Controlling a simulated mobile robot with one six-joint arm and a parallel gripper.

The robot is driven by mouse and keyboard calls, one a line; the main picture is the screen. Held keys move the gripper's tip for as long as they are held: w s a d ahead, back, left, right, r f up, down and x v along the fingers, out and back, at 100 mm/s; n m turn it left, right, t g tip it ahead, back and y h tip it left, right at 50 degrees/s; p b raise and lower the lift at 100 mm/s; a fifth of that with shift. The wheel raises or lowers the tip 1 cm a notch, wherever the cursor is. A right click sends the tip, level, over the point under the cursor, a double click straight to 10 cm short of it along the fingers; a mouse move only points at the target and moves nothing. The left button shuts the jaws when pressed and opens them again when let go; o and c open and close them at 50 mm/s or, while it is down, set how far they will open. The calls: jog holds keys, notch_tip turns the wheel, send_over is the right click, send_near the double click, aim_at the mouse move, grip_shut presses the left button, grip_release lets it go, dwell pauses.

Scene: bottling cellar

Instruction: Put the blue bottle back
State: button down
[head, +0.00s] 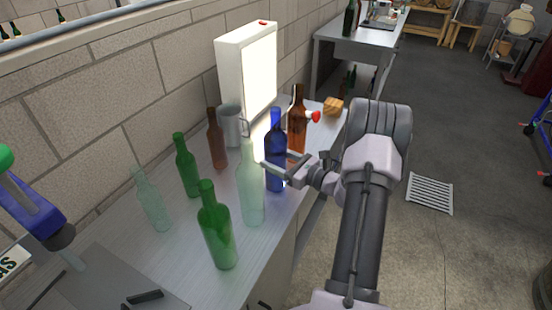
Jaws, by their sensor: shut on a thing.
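The blue bottle (274,148) stands upright in front of the lit white panel, over the right part of the metal bench in the head view. My gripper (280,172) reaches in from the right and is shut on the blue bottle at its lower body. A pale green clear bottle (251,190) stands just left of it and hides part of the view there. A brown bottle (298,125) stands close behind it on the right. I cannot tell whether the blue bottle's base touches the bench.
Green bottles (216,230) and (186,167), a brown bottle (214,142), a pale bottle (152,203) and a grey jug (232,124) crowd the bench (130,245). The light panel (248,75) and a wooden block (333,106) are behind. A floor grate (429,194) lies right.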

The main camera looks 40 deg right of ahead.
jog(key=shift+c, duration=1.6)
grip_release()
jog(key=shift+f, duration=0.1)
jog(key=shift+r, duration=0.25)
jog(key=p+v, duration=0.3)
jog(key=v, duration=0.9)
jog(key=shift+f, duration=0.15)
